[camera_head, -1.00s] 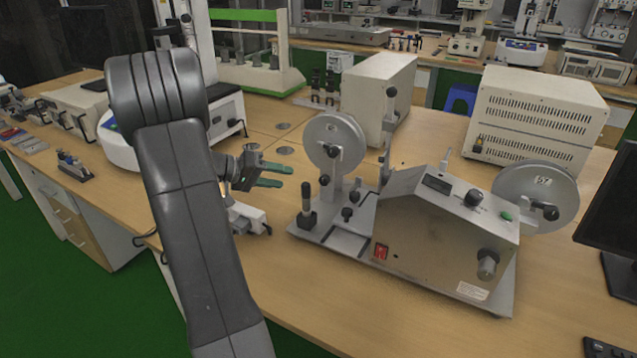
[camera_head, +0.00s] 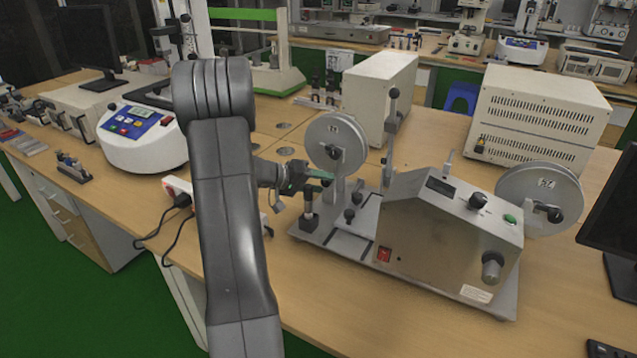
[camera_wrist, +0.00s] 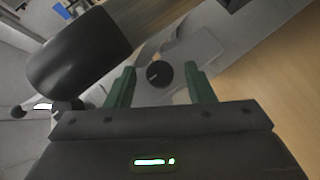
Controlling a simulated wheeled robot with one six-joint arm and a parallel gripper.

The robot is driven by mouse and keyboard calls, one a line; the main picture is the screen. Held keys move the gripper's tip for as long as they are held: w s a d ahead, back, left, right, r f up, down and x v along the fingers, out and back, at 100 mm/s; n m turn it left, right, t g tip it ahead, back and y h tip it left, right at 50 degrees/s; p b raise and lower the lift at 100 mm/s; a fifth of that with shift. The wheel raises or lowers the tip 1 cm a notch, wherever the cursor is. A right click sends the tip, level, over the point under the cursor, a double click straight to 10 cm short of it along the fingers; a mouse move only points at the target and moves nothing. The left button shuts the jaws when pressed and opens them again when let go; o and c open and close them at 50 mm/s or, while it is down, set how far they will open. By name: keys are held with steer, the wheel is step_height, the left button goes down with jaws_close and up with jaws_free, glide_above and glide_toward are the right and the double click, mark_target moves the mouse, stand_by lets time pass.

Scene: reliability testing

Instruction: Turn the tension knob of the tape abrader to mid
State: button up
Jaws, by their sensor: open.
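The tape abrader (camera_head: 440,240) stands on the bench right of centre, a grey metal box with reels on both sides. I cannot tell from labels which knob sets tension. My gripper (camera_head: 316,179) is open, with green fingers, in front of the left reel (camera_head: 336,142) and above the base plate. In the wrist view, a round black knob (camera_wrist: 159,74) with a pale mark shows between the open fingers (camera_wrist: 161,88), apart from them.
A black upright post (camera_head: 309,211) stands just below my gripper. A large dark cylinder (camera_wrist: 80,50) fills the wrist view's upper left. A white instrument (camera_head: 140,145) stands at left. A monitor (camera_head: 612,215) is at the right edge. Bare bench lies in front of the abrader.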

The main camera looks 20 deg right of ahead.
steer(key=c, duration=1)
steer(key=b, duration=0.3)
steer(key=shift+f+m+y, duration=0.25)
steer(key=shift+m+y, duration=0.05)
steer(key=shift+y, duration=0.1)
steer(key=shift+s+r+m+t+y+b, duration=0.1)
steer(key=shift+m+t+y+b, duration=0.25)
steer(key=shift+b, duration=0.75)
steer(key=shift+r+t+y+b, duration=0.2)
steer(key=shift+t+y+b, duration=0.05)
steer(key=shift+b, duration=0.3)
steer(key=o, duration=1)
steer(key=shift+r, duration=0.15)
steer(key=v, duration=1.3)
steer(key=shift+a+p, duration=0.3)
steer(key=shift+p, duration=0.1)
